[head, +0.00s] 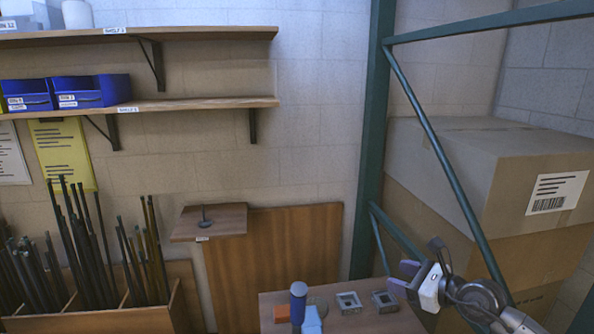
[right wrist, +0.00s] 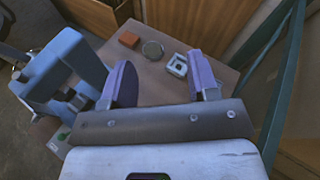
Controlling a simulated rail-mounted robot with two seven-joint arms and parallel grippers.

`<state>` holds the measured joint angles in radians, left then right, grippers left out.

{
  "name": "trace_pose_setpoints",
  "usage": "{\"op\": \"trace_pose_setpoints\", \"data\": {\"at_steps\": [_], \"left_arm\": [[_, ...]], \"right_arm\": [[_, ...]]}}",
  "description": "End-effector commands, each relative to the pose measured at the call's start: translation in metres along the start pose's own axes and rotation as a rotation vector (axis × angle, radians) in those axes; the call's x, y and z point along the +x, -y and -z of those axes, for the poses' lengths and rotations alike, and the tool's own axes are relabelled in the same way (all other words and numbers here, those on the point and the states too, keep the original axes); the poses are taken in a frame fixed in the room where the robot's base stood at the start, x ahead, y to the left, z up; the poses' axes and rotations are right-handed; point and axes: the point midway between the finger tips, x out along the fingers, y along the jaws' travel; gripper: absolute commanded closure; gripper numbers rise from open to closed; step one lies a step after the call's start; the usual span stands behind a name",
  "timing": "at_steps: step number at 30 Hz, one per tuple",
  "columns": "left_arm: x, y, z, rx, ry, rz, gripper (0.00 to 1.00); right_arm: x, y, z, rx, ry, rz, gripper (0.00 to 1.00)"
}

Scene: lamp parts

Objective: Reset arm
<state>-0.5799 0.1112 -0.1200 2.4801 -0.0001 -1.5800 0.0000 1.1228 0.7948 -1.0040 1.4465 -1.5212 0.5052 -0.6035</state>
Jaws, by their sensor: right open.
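My right gripper (head: 412,280) is in the lower right of the head view, near the table's right side. In the right wrist view the same gripper (right wrist: 162,78) shows its two purple fingers spread apart with nothing between them. A light blue device (right wrist: 65,75) stands left of the fingers in the wrist view; part of it (head: 311,320) shows at the bottom edge of the head view. My left gripper is in neither view.
A green metal frame (head: 372,140) and cardboard boxes (head: 455,160) stand at the right. Wall shelves (head: 200,104) and a wooden rod rack (head: 140,318) are at left.

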Motion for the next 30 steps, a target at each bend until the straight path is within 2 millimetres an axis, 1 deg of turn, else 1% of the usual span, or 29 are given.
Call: {"op": "trace_pose_setpoints", "data": {"at_steps": [1, 2, 3, 5, 6, 8, 9, 11, 12, 14, 15, 17, 18, 20, 21, 23, 24, 26, 27, 29, 30], "left_arm": [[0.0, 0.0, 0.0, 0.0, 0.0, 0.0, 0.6], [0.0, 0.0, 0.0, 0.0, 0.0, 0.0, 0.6], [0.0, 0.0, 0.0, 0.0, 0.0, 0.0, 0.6], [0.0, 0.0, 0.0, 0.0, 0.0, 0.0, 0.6], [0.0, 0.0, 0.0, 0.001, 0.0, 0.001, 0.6], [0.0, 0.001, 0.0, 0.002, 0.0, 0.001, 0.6], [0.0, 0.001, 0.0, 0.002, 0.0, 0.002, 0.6], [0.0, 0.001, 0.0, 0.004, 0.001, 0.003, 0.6], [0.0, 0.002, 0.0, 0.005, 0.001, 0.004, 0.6], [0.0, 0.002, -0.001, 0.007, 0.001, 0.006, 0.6], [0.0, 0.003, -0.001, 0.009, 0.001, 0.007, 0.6], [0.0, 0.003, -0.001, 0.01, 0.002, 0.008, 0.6], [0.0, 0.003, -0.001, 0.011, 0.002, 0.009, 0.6], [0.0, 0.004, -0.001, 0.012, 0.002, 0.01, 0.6], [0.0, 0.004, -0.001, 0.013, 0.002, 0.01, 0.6], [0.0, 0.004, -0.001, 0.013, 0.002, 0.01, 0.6], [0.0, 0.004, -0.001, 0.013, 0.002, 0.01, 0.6], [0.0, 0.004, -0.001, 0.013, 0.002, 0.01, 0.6], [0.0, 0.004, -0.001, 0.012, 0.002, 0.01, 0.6], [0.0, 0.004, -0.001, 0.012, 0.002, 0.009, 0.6], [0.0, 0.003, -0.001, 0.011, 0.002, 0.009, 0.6]], "right_arm": [[-0.002, -0.001, -0.027, 0.08, 0.123, 0.022, 0.45], [-0.005, -0.001, -0.044, 0.136, 0.201, 0.036, 0.45], [-0.011, 0.0, -0.066, 0.213, 0.306, 0.052, 0.45], [-0.022, 0.002, -0.099, 0.335, 0.461, 0.069, 0.45], [-0.032, 0.003, -0.12, 0.42, 0.565, 0.076, 0.45], [-0.048, 0.005, -0.149, 0.554, 0.718, 0.081, 0.45], [-0.06, 0.006, -0.167, 0.648, 0.819, 0.081, 0.45], [-0.08, 0.008, -0.19, 0.793, 0.965, 0.076, 0.45], [-0.092, 0.009, -0.202, 0.896, 1.055, 0.071, 0.45], [-0.108, 0.01, -0.211, 1.065, 1.176, 0.064, 0.45], [-0.118, 0.009, -0.212, 1.184, 1.248, 0.063, 0.45], [-0.129, 0.008, -0.206, 1.374, 1.339, 0.071, 0.45], [-0.133, 0.005, -0.197, 1.508, 1.387, 0.083, 0.45], [-0.136, -0.002, -0.177, 1.721, 1.436, 0.117, 0.45], [-0.137, -0.01, -0.159, 1.87, 1.451, 0.152, 0.45], [-0.134, -0.028, -0.124, 2.104, 1.441, 0.231, 0.45], [-0.131, -0.044, -0.097, 2.256, 1.406, 0.301, 0.45], [-0.128, -0.069, -0.061, 2.437, 1.333, 0.402, 0.45], [-0.126, -0.086, -0.039, 2.534, 1.275, 0.46, 0.45], [-0.125, -0.111, -0.01, 2.66, 1.185, 0.532, 0.45], [-0.125, -0.127, 0.007, 2.733, 1.126, 0.567, 0.45]]}}
